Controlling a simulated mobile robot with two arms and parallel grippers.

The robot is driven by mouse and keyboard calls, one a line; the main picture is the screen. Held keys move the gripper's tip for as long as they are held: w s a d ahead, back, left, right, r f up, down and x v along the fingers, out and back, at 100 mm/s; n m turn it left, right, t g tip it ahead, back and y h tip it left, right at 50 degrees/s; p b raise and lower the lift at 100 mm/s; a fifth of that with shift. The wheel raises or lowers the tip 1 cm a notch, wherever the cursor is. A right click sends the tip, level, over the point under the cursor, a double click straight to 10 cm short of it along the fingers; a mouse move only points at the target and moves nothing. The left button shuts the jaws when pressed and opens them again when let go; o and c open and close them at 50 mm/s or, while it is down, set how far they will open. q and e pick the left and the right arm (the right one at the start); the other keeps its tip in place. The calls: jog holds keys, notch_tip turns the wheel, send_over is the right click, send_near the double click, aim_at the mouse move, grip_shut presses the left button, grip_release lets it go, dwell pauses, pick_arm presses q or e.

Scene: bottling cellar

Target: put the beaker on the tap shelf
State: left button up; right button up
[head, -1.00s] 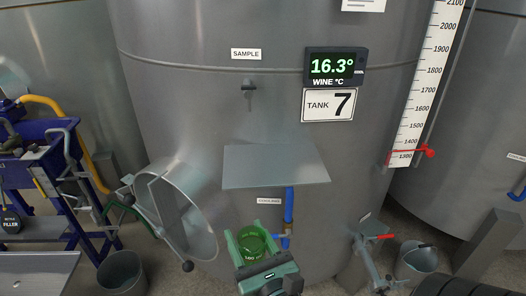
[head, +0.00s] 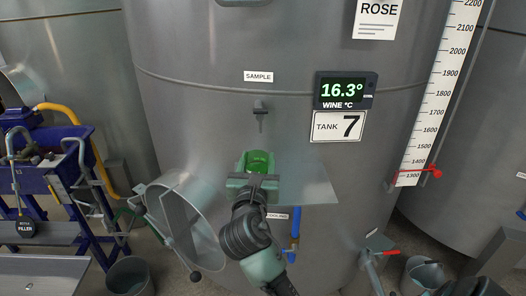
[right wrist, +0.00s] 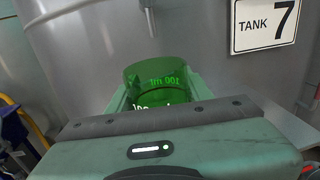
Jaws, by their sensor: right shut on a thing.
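The green beaker (head: 258,161) is held upright in my right gripper (head: 256,170), whose fingers are on either side of it. In the right wrist view the beaker (right wrist: 158,80) shows its markings, and the lower part is hidden behind the gripper body. The tap shelf (head: 310,182) is a grey plate on the tank's front, under the sample tap (head: 260,110). The beaker appears over the shelf's left part, below the tap. I cannot tell whether it touches the shelf.
A round open hatch door (head: 188,225) sticks out at the left of the shelf. A blue cooling pipe (head: 295,228) runs below it. A blue filler stand (head: 50,175) is at far left, and buckets (head: 130,276) stand on the floor. The shelf's right part is clear.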

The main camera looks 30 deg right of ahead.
aim_at(262, 146)
jog(key=p+x, duration=0.1)
jog(key=x, duration=0.7)
jog(key=shift+w+d, duration=0.15)
jog(key=shift+w, duration=0.1)
jog(key=shift+w+f, duration=0.1)
jog(key=shift+f, duration=0.15)
jog(key=shift+f+p, duration=0.4)
jog(key=shift+f, duration=1.1)
jog(key=shift+f, duration=0.1)
jog(key=o, duration=1.5)
